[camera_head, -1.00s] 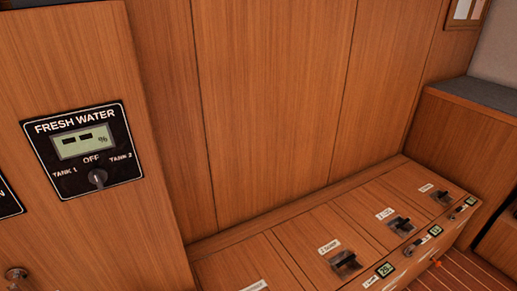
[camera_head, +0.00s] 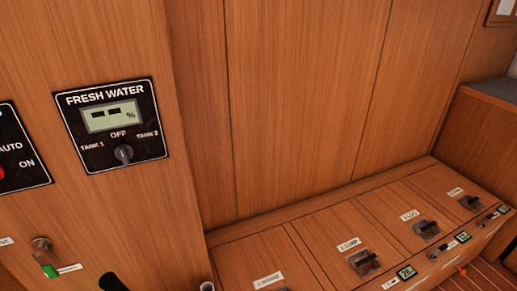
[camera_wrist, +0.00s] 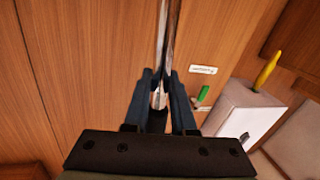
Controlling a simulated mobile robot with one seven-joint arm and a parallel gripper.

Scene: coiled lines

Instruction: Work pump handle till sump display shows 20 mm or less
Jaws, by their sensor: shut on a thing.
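In the wrist view my gripper (camera_wrist: 161,88) has its two blue fingers closed on a pump handle, a bar with a metal shaft (camera_wrist: 169,35) and a dark grip (camera_wrist: 157,121). In the head view a black rounded end (camera_head: 113,282) shows at the bottom edge; I cannot tell if it is this handle's grip. A small green display (camera_head: 406,272) sits on the locker front below a hatch whose label (camera_head: 349,244) seems to read SUMP. Its digits look like 26 or more, too small to read surely.
A fresh water panel (camera_head: 113,124) shows dashes, its knob at OFF. A green-tipped valve lever (camera_head: 48,268) is at the lower left. Other hatches with black latches (camera_head: 426,229) line the locker top. In the wrist view a pale box (camera_wrist: 243,115) stands at right.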

